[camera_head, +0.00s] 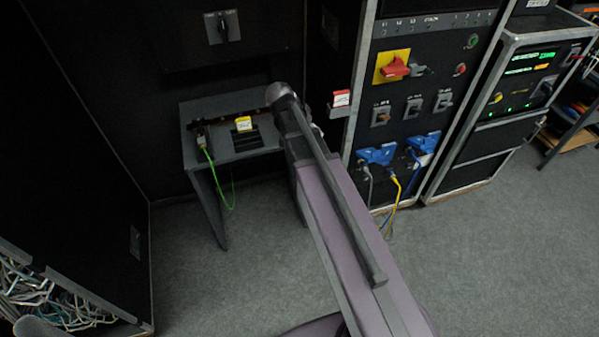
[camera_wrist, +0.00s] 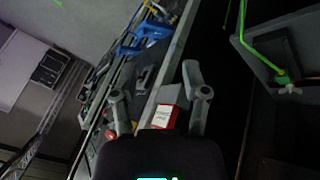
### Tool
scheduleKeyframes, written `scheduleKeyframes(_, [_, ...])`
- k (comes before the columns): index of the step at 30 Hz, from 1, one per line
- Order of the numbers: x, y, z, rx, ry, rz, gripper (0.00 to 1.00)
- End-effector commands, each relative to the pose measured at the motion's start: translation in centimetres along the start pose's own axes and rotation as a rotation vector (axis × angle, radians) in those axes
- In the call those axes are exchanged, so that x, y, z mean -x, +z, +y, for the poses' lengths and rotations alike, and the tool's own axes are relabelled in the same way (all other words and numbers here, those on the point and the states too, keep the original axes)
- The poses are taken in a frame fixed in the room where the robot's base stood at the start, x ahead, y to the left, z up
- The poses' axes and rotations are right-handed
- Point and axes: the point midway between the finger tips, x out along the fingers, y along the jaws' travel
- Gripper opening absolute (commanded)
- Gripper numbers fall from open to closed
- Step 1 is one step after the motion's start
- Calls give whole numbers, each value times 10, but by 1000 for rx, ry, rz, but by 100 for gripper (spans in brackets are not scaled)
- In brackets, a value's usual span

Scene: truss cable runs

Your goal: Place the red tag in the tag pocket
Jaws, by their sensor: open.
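The red tag (camera_head: 341,98), red with a white label, stands upright at a small grey holder (camera_head: 340,111) on the left side of the tall rack panel. This holder looks like the tag pocket. In the wrist view the red tag (camera_wrist: 163,115) shows between the two fingers of my gripper (camera_wrist: 159,95), with a grey box-like part (camera_wrist: 173,93) right beside it. The fingers are spread, with gaps on both sides of the tag. I cannot tell how deep the tag sits. In the head view my arm hides the gripper.
The rack panel (camera_head: 402,135) has switches and blue plugs (camera_head: 376,155). Another rack (camera_head: 500,120) stands right. The grey floor (camera_head: 500,255) is clear in front.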

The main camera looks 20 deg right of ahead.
Motion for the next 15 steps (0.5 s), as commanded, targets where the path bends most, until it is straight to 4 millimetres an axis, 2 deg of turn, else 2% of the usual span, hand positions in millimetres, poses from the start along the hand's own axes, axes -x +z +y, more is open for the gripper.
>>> scheduleKeyframes(1, [-1, 20, 9, 71, -37, -37, 59])
scheduleKeyframes(9, [5, 98, 25, 474, -286, -183, 59])
scheduleKeyframes(15, [14, 135, 31, 679, -447, -217, 59])
